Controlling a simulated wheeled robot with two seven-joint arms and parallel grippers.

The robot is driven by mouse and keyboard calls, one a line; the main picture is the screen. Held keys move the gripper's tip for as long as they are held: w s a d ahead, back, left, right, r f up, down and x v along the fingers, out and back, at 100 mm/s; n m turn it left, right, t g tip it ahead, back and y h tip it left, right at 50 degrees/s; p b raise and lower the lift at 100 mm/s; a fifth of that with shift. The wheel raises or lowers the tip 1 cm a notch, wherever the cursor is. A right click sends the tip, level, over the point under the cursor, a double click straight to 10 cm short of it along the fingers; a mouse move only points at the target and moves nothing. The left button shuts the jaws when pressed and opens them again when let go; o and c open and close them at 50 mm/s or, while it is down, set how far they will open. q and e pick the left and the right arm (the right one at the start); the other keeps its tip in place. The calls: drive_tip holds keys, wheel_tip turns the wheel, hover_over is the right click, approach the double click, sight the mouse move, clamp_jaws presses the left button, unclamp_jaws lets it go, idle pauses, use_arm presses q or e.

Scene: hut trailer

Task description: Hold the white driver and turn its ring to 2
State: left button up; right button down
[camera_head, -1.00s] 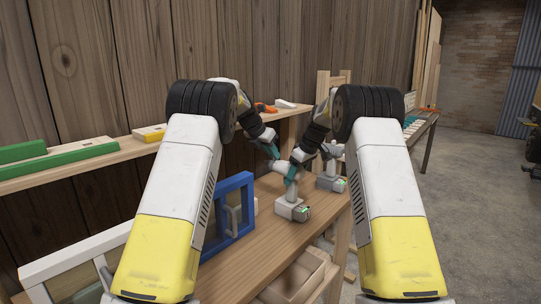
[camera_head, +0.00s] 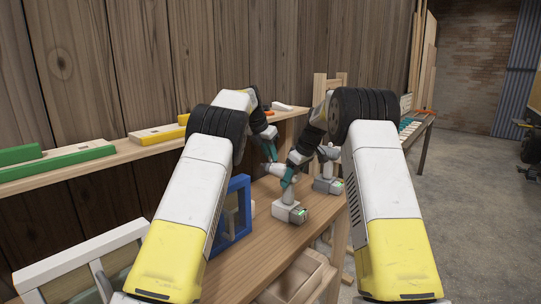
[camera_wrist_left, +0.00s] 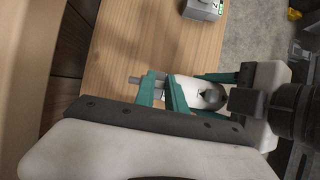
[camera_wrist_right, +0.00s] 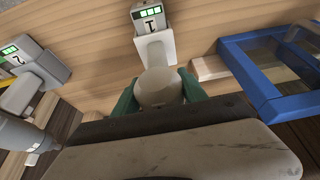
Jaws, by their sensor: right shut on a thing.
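The white driver (camera_head: 289,212) stands on the bench, its base marked 1 with green lights in the right wrist view (camera_wrist_right: 152,20). My right gripper (camera_wrist_right: 163,88) is shut on its upper part, one green finger on each side. In the left wrist view the driver's white head (camera_wrist_left: 205,92) lies sideways, with its grey nose (camera_wrist_left: 137,80) pointing left.
A second, grey driver (camera_head: 328,185) with a base marked 2 stands close by, to the right. A blue frame (camera_head: 246,210) and a white frame (camera_head: 75,255) stand at the left. A shelf (camera_head: 80,166) runs along the wall. A wooden box (camera_head: 298,280) is below the front edge.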

use_arm(q)
drive_tip(key=shift+o, duration=0.9)
drive_tip(key=v, duration=1.2)
drive_tip(key=shift+a, duration=0.1)
use_arm(e)
drive_tip(key=c, duration=0.6)
unclamp_jaws()
drive_tip(key=shift+o, duration=0.2)
drive_tip(key=shift+r, duration=0.1)
